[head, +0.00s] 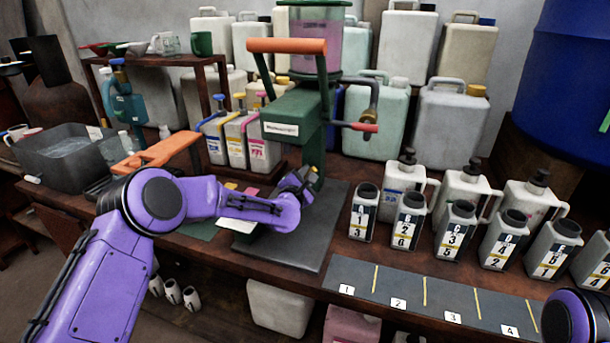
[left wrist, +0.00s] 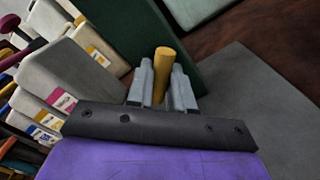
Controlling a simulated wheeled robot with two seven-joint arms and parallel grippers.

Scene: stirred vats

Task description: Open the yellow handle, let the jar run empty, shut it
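The yellow handle (left wrist: 161,72) is a short rod that stands between the two grey fingers of my left gripper (left wrist: 161,92) in the left wrist view. The fingers lie close against it on both sides and look shut on it. In the head view my left gripper (head: 303,180) is at the foot of the green stand (head: 313,125). The clear jar (head: 316,45) sits high on this stand and holds a purplish content. The handle's lower end is hidden by the gripper. My right gripper is not in view; only part of my right arm shows at the bottom right.
An orange-gripped lever (head: 287,46) and a red-tipped crank (head: 364,127) stick out from the stand. Several labelled bottles (head: 408,222) stand to the right, behind a numbered dark strip (head: 400,290). A grey basin (head: 65,150) is at left. The dark base plate (head: 300,248) is mostly clear.

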